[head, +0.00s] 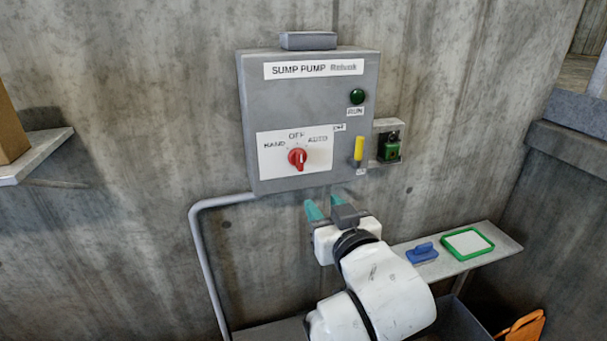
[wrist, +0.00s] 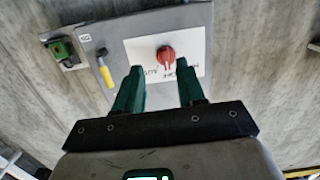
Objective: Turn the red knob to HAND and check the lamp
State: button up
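The red knob (head: 297,157) sits on a white plate marked HAND at left, OFF at top and AUTO at right, on the grey sump pump box (head: 310,100). I cannot tell for certain which mark it points to. The green RUN lamp (head: 357,96) is dark green and looks unlit. My gripper (head: 324,205) is below the box's lower edge, under and slightly right of the knob, with its teal fingers apart and empty. In the wrist view the knob (wrist: 166,55) shows beyond the gap between the open fingers, not touched.
A yellow handle (head: 358,148) projects at the box's lower right, beside a green device (head: 389,147) on a bracket. A grey pipe (head: 205,240) runs down at left. A shelf (head: 500,244) at right holds a blue object (head: 422,253) and a green-framed tray (head: 449,243).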

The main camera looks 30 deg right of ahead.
aim_at(302, 161)
jog(key=shift+t, duration=0.6)
jog(key=w+r, duration=0.1)
jog(key=w, duration=0.2)
jog(key=w+d+r+p, duration=0.1)
jog(key=w, duration=0.3)
jog(key=w+d+r+p, duration=0.1)
jog(key=w, duration=0.3)
jog(key=shift+d+r, duration=0.1)
jog(key=shift+d, duration=0.05)
grip_shut()
